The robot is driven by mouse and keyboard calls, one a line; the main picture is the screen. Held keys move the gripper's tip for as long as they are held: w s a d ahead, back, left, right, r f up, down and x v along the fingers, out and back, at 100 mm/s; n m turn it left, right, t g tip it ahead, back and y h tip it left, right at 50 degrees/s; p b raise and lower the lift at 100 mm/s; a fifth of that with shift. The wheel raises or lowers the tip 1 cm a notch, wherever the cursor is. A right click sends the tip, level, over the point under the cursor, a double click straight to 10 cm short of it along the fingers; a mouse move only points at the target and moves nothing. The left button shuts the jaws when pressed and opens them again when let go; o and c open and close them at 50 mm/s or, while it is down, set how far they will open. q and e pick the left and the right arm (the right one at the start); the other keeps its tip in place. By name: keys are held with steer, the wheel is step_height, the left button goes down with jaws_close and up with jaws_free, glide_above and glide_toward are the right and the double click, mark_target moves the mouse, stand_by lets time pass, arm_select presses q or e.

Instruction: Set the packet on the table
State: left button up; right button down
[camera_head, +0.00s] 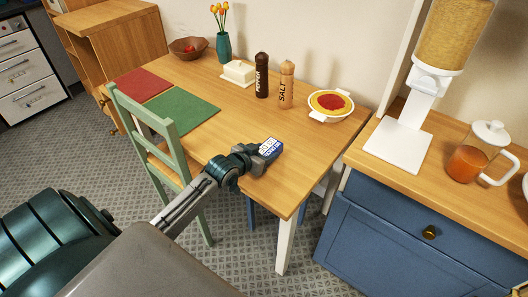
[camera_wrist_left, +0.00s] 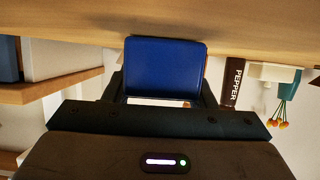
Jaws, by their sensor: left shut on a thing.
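The packet (camera_head: 271,146) is small, blue and white, and sits between the fingers of my left gripper (camera_head: 262,152). In the left wrist view the packet (camera_wrist_left: 165,68) shows as a blue block between the two dark fingers. My left gripper is shut on it, over the front part of the wooden table (camera_head: 220,133). In the left wrist view the packet is close to the tabletop (camera_wrist_left: 260,30); I cannot tell whether it touches. My right gripper is not in view.
A pepper mill (camera_head: 262,75), a salt mill (camera_head: 286,84) and a pie dish (camera_head: 331,105) stand at the back. A green chair (camera_head: 148,117) is at the left edge, near a green mat (camera_head: 183,114). The tabletop around the gripper is clear.

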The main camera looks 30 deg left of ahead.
arm_select(q)
steer(key=shift+f, duration=0.15)
steer(key=o, duration=0.9)
steer(key=shift+c, duration=0.2)
steer(key=shift+o, duration=1.1)
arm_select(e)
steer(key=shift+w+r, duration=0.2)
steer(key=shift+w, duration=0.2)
arm_select(q)
steer(key=shift+s+r, duration=0.1)
steer(key=shift+r, duration=0.1)
steer(key=p+v, duration=0.1)
steer(key=v, duration=1)
steer(key=shift+s+r, duration=0.15)
steer(key=shift+s, duration=0.25)
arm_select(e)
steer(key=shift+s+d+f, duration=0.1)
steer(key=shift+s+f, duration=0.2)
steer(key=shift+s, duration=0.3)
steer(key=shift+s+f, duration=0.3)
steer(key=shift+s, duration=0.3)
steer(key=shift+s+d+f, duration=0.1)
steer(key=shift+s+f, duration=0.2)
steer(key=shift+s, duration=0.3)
